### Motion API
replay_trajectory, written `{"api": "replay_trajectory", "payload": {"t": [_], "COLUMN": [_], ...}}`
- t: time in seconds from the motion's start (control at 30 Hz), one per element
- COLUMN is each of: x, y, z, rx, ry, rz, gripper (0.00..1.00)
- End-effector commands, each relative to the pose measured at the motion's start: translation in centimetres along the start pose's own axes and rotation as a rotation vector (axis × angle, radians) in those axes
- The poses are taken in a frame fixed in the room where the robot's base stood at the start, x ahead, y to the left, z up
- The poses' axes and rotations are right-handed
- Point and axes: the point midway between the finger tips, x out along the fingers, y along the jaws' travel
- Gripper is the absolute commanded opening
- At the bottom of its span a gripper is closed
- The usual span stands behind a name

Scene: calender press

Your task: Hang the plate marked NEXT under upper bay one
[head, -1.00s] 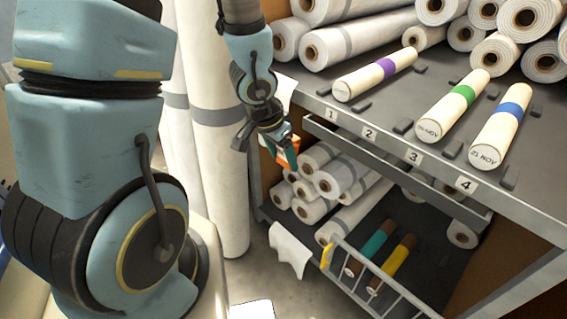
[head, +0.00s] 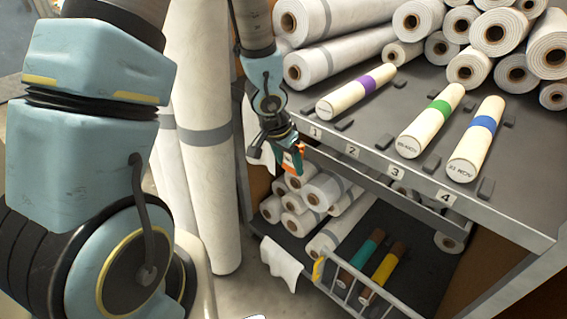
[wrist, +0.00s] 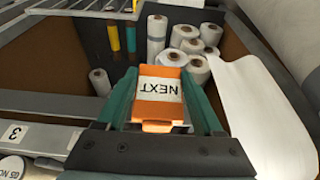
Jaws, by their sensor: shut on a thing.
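The orange plate with a white label reading NEXT (wrist: 161,84) is held between the teal fingers of my gripper (wrist: 163,100); its lettering is upside down in the wrist view. In the head view my gripper (head: 288,150) is shut on the plate (head: 293,158), just left of and a little below the label for upper bay one (head: 316,131). That label is on the upper shelf's front edge. The plate appears clear of the shelf edge, but the exact gap cannot be told. A cream roll with a purple band (head: 368,84) lies in bay one.
Rolls with green (head: 440,107) and blue (head: 483,123) bands lie further right on the upper shelf (head: 530,200). Below are white rolls, a teal roll (head: 361,254), a yellow roll (head: 388,264) and a railed gate (head: 345,293). Tall white rolls (head: 205,100) stand to the left.

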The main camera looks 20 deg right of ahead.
Motion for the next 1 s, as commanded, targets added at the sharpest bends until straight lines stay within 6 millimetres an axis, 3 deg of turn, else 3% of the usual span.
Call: {"api": "replay_trajectory", "payload": {"t": [0.67,1.0], "x": [1.2,3.0], "y": [0.1,0.0], "z": [-4.4,-3.8], "rx": [0.0,0.0], "ry": [0.0,0.0], "rz": [0.0,0.0], "gripper": [0.0,0.0]}}
